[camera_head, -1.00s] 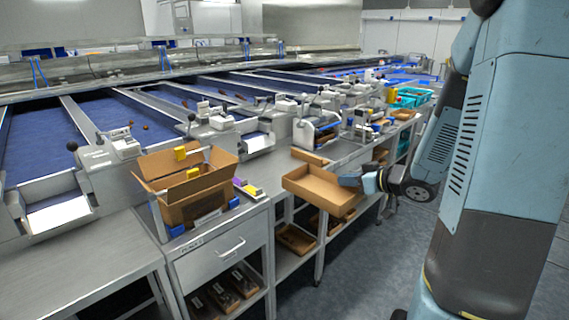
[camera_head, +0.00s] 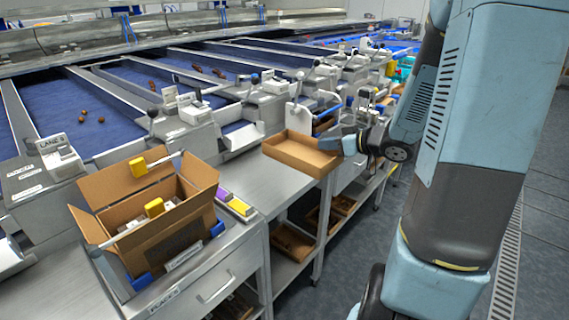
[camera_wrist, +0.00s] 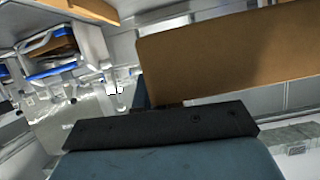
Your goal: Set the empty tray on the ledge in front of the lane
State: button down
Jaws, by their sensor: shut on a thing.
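My gripper (camera_head: 343,143) is shut on the right wall of an empty brown tray (camera_head: 292,152). The tray is held out over the front of the steel ledge (camera_head: 268,185), in front of the lanes. In the head view it looks close to level, and I cannot tell whether it touches the ledge. In the wrist view the tray's brown wall (camera_wrist: 235,55) fills the upper right, beyond the dark finger (camera_wrist: 160,126). The tray's underside is hidden.
An open cardboard box (camera_head: 150,215) stands on the drawer cabinet at left, beside purple and yellow blocks (camera_head: 236,206). Lane chutes and weighing heads (camera_head: 185,112) line the ledge's back. Brown trays (camera_head: 292,242) lie on the shelf below. Bare ledge shows left of the held tray.

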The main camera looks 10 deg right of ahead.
aim_at(312, 142)
jog(key=w+f, duration=0.1)
jog(key=w, duration=0.2)
jog(key=w+a+f, duration=0.1)
jog(key=w, duration=0.1)
jog(key=w+a+f, duration=0.1)
jog(key=w+f, duration=0.1)
jog(key=w, duration=0.1)
jog(key=shift+w, duration=0.3)
jog(key=w+f, duration=0.2)
jog(key=w+a+f, duration=0.1)
jog(key=f, duration=0.1)
jog(key=shift+w+f, duration=0.35)
jog(key=shift+w, duration=0.05)
jog(key=shift+w+a+f, duration=0.1)
jog(key=shift+w+f, duration=0.45)
jog(key=shift+f, duration=1.6)
jog(key=c, duration=1.3)
grip_release()
